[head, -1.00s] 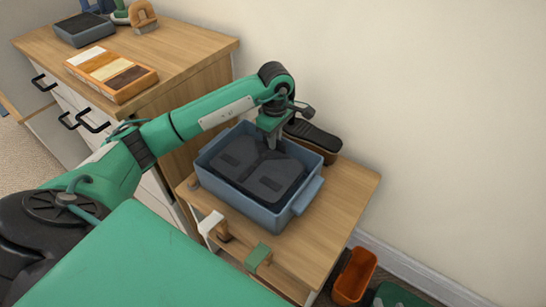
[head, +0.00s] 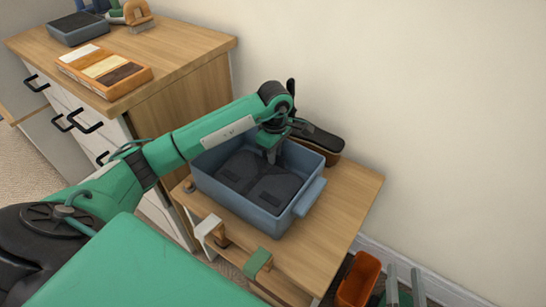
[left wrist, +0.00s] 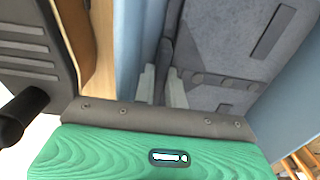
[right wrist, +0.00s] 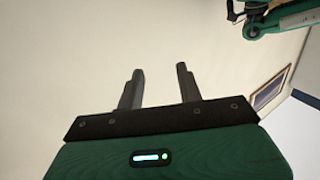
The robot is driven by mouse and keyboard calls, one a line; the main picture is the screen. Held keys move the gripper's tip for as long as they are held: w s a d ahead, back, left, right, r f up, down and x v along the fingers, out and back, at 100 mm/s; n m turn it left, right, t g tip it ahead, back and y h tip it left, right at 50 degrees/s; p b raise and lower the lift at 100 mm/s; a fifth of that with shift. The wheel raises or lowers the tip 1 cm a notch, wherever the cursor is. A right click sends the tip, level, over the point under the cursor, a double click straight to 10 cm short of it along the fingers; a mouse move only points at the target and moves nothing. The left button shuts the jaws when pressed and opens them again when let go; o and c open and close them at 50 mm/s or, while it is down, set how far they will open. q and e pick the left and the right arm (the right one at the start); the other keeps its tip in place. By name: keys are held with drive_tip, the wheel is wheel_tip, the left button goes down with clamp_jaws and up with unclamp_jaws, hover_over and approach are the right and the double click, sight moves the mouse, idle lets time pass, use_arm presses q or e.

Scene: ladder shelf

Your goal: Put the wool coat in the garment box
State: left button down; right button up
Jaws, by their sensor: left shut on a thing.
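The wool coat (head: 258,178) is a folded dark grey bundle inside the blue-grey garment box (head: 245,211), below its rim. I cannot tell if it touches the bottom. My left gripper (head: 272,158) reaches down into the box at its back side, shut on the coat's edge. In the left wrist view the fingers (left wrist: 163,88) pinch the grey coat (left wrist: 235,60) beside the box's blue wall (left wrist: 137,45). My right gripper (right wrist: 158,85) is open and empty in the right wrist view. Its two grey fingers appear at the head view's lower right (head: 405,283).
The box stands on a small wooden shelf (head: 338,205). An orange bin (head: 358,281) is at lower right. A dresser (head: 190,50) with trays stands left.

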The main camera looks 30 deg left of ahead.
use_arm(q)
drive_tip(key=shift+f, duration=0.25)
use_arm(e)
drive_tip(key=shift+w+d+r+t, duration=0.15)
drive_tip(key=shift+r+t, duration=0.15)
drive_tip(key=shift+r, duration=0.2)
drive_tip(key=shift+w+d+r+t, duration=0.15)
drive_tip(key=shift+r+t, duration=0.15)
drive_tip(key=shift+r, duration=0.2)
use_arm(q)
drive_tip(key=shift+f, duration=0.1)
drive_tip(key=c, duration=1.7)
unclamp_jaws()
use_arm(e)
drive_tip(key=shift+r, duration=0.3)
drive_tip(key=shift+w, duration=0.1)
